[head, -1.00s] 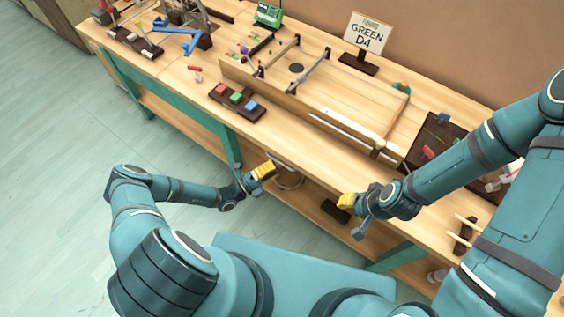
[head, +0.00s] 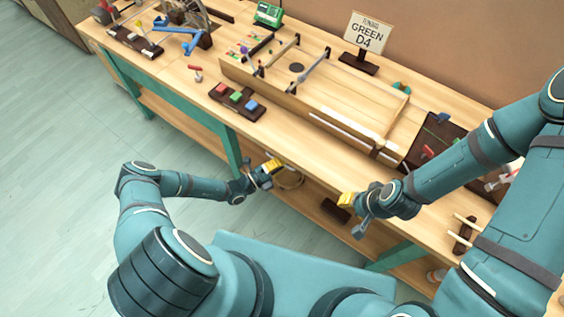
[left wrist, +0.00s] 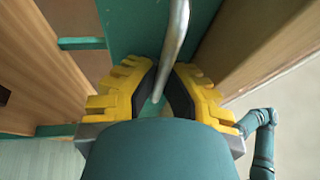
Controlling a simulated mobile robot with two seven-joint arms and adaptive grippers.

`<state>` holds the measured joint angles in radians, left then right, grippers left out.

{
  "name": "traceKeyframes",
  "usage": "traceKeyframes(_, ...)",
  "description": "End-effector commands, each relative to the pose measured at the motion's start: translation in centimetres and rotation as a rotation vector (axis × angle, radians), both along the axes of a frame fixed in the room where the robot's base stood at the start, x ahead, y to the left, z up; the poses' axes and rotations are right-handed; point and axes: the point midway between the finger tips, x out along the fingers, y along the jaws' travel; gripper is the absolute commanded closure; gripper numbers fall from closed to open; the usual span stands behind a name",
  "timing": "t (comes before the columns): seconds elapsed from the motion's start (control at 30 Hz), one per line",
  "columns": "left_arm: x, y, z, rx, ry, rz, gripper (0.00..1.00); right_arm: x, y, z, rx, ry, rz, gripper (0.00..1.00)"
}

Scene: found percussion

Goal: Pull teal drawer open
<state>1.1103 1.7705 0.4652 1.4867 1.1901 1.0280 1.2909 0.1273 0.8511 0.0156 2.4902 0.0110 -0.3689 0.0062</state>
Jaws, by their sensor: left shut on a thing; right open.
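The teal drawer's front (left wrist: 128,25) shows in the left wrist view as a flat teal panel between wooden parts. A grey metal bar handle (left wrist: 178,35) runs along it. My left gripper (head: 274,164) is at the front edge of the bench, and its yellow fingers lie on both sides of the handle, shut on it. In the head view the drawer front and handle are hidden under the bench edge and behind the gripper. My right gripper (head: 347,200) is open and empty, in front of the bench, further right.
The wooden bench (head: 190,80) has teal legs (head: 229,152) and a lower shelf. On it are a block with coloured buttons (head: 237,101), a long wooden frame (head: 300,104) and a sign reading GREEN D4 (head: 367,32). The floor (head: 60,170) at left is clear.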

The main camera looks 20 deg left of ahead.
Motion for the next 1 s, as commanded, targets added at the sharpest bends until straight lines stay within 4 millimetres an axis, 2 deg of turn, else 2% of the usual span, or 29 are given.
traceKeyframes(0.17,-0.8,0.2,0.0,0.000,0.000,-0.002,1.00,0.0,0.0,0.1,0.000,0.000,0.000,0.65)
traceKeyframes(0.37,-3.6,1.3,0.0,0.001,0.002,-0.001,1.00,0.1,0.0,0.3,0.000,-0.002,-0.002,0.65)
traceKeyframes(0.8,-14.0,5.1,-0.1,0.000,0.001,-0.001,1.00,0.0,0.0,-0.2,0.000,0.001,0.000,0.65)
traceKeyframes(1.0,-17.8,6.4,-0.1,-0.002,0.000,-0.002,1.00,-0.2,0.0,-0.7,0.001,0.005,0.004,0.65)
